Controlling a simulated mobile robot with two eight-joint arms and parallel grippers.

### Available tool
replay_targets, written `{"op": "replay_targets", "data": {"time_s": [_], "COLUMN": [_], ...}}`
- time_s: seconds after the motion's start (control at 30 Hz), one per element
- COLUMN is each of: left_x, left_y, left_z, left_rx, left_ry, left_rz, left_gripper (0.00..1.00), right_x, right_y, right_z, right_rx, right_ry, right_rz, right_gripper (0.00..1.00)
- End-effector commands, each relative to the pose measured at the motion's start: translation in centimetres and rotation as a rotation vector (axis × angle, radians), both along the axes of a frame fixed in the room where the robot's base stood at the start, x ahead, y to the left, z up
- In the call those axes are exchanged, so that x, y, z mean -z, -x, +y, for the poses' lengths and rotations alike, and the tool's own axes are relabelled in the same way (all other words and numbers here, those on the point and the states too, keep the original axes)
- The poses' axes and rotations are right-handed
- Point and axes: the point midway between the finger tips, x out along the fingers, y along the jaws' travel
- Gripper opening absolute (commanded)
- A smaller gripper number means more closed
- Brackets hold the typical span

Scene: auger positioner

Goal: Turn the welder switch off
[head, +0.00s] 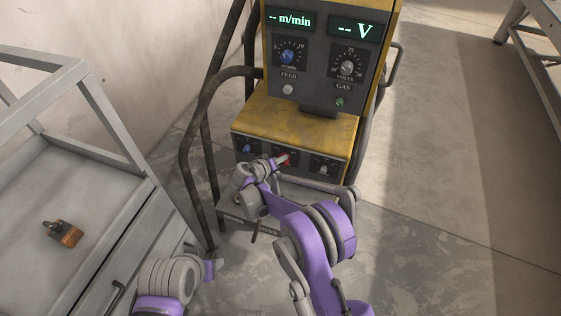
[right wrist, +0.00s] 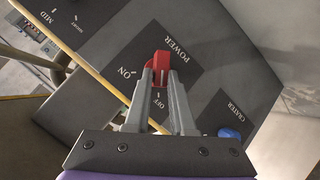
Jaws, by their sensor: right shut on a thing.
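The welder (head: 290,125) is a yellow and dark grey cabinet in the middle of the head view. Its red power switch (head: 287,158) is on the lower front panel. In the right wrist view the red switch (right wrist: 161,60) sits on a dark plate marked POWER, ON and OFF. My right gripper (head: 278,162) reaches it from the front. In the wrist view its fingertips (right wrist: 161,76) are shut on the switch's sides. The fingers hide part of the switch, and I cannot tell which mark it points to.
The upper panel has lit displays (head: 353,29) with dashes, a blue feed knob (head: 288,56) and a grey volts knob (head: 347,68). Dark tube rails flank the welder. A grey metal cart (head: 75,185) stands at left with a small orange-brown object (head: 66,235).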

Motion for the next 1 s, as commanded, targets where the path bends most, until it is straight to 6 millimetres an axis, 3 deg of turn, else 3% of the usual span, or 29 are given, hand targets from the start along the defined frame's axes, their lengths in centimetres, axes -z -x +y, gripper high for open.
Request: {"op": "replay_targets", "data": {"time_s": [0.33, 0.87, 0.9, 1.0], "left_x": [1.10, 1.19, 1.19, 1.17], "left_y": [-0.02, -0.01, -0.01, -0.02], "left_z": [0.00, 0.00, 0.00, 0.00], "left_rx": [0.000, 0.000, 0.000, 0.000], "left_ry": [0.000, 0.000, 0.000, 0.000], "left_rz": [0.004, 0.004, 0.004, 0.004], "left_gripper": [0.54, 0.54, 0.54, 0.54], "right_x": [0.64, 0.57, 0.57, 0.49], "right_y": [0.15, 0.13, 0.12, 0.08], "right_z": [0.21, 0.10, 0.09, 0.08], "right_rx": [0.004, 0.007, 0.007, 0.006], "right_ry": [0.121, 0.142, 0.142, 0.143], "right_rz": [0.049, 0.055, 0.055, 0.053], "right_gripper": [0.00, 0.00, 0.28, 0.46]}}
